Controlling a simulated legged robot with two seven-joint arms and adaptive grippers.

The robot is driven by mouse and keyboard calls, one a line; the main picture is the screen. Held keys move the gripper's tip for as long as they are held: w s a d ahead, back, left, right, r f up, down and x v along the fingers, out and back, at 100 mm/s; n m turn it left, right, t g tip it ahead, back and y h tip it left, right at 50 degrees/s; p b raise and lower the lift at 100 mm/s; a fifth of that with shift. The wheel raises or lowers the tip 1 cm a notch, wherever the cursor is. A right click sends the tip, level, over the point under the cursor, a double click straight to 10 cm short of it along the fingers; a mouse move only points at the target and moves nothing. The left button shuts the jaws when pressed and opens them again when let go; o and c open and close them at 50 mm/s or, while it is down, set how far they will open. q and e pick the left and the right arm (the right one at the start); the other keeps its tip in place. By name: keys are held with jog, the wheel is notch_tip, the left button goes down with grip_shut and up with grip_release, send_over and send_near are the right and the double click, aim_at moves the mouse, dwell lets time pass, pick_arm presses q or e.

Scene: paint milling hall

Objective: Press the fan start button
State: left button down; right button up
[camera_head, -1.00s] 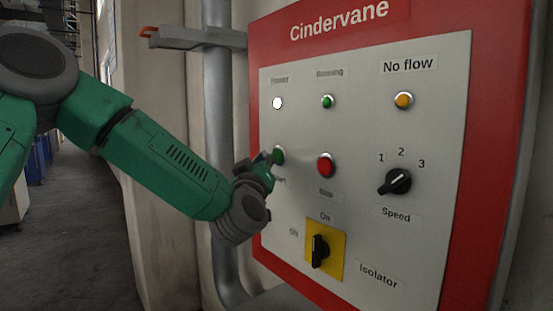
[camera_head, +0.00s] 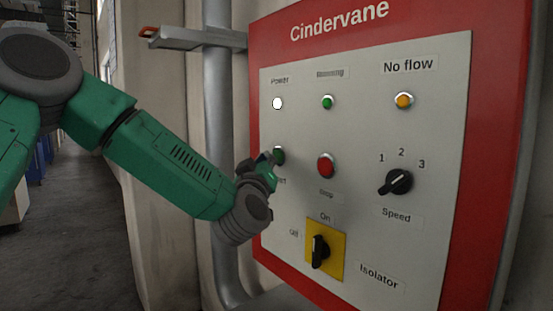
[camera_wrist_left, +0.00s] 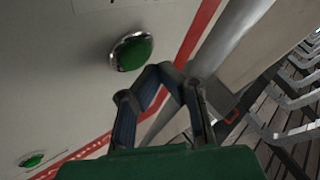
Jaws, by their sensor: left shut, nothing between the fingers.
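The green start button (camera_head: 279,154) is on the left of the pale panel face, its label partly hidden by my gripper. It shows large, with a metal rim, in the left wrist view (camera_wrist_left: 131,52). My left gripper (camera_head: 269,159) is shut and empty, close to the button's left side and overlapping its edge in the head view. In the left wrist view the closed fingertips (camera_wrist_left: 163,70) show beside the button with a small gap in the picture; I cannot tell the depth between them. My right gripper is not in view.
The red stop button (camera_head: 326,165) is right of the start button. The yellow isolator switch (camera_head: 324,250) is below, its handle near upright. The speed knob (camera_head: 397,181) is at the right. The white power lamp (camera_head: 278,104) looks lit. A grey pipe (camera_head: 218,120) runs beside the panel.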

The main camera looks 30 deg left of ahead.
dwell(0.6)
pick_arm(q)
jog(key=shift+w+d+r, duration=0.1)
jog(key=shift+w+d, duration=0.15)
jog(key=shift+w, duration=0.1)
jog(key=shift+w+d, duration=0.15)
jog(key=shift+w, duration=0.2)
dwell(0.7)
jog(key=shift+s, duration=0.1)
jog(key=shift+s+a, duration=0.35)
jog(key=shift+s, duration=0.3)
jog(key=shift+s, duration=0.1)
jog(key=shift+s+a, duration=0.3)
jog(key=shift+s, duration=0.45)
jog(key=shift+s+a, duration=0.35)
jog(key=shift+s, duration=0.4)
jog(key=shift+s+a, duration=0.3)
jog(key=shift+s, duration=0.45)
